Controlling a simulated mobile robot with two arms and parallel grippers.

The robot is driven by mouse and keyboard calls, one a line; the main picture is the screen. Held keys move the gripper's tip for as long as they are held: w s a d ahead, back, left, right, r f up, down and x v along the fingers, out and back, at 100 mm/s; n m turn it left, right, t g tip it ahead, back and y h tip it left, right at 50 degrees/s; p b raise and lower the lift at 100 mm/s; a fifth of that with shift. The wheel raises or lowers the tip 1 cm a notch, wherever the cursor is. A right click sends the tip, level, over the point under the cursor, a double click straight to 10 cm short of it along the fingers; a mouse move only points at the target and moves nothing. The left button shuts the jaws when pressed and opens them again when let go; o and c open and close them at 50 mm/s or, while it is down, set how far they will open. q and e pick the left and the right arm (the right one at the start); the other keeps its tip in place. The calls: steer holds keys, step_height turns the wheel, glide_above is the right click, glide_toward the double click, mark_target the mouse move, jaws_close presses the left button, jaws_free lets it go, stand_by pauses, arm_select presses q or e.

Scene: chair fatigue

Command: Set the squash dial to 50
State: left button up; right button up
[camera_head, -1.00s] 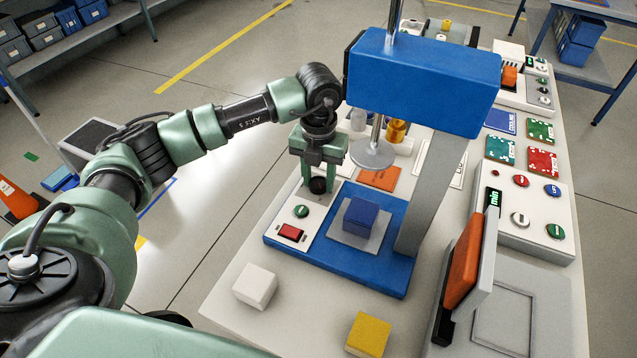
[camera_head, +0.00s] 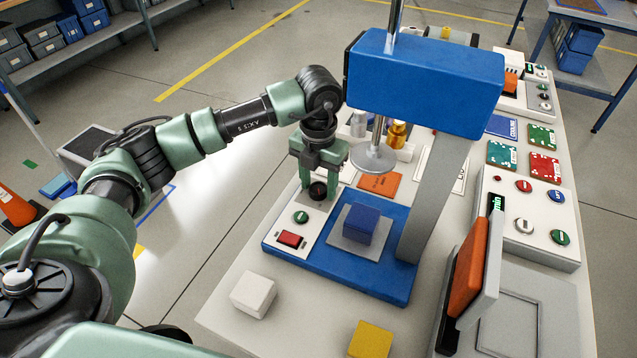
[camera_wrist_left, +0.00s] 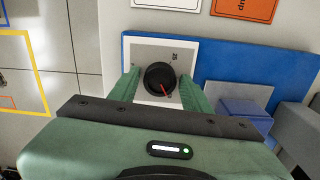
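The squash dial (camera_wrist_left: 160,79) is a round black knob with a red pointer on a pale panel of the blue press (camera_head: 343,262). In the left wrist view its pointer slants toward the lower right, and a small mark, perhaps 20, shows above it. My left gripper (camera_head: 318,186) points down over the dial. Its green fingers stand on either side of the knob in the left wrist view (camera_wrist_left: 159,84), with narrow gaps beside it, so it looks open. The scale is mostly hidden. My right gripper is not in view.
A green button (camera_head: 301,217) and a red switch (camera_head: 291,239) sit on the same panel. A blue cube (camera_head: 361,223) rests on the press plate under a round metal ram (camera_head: 374,158). White (camera_head: 254,293) and yellow (camera_head: 370,340) cubes lie in front.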

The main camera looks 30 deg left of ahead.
mark_target(319, 188)
arm_select(q)
steer(key=shift+o, duration=0.2)
step_height(319, 188, up, 8)
steer(key=shift+f+b, duration=0.1)
steer(key=shift+b, duration=0.5)
stand_by(0.3)
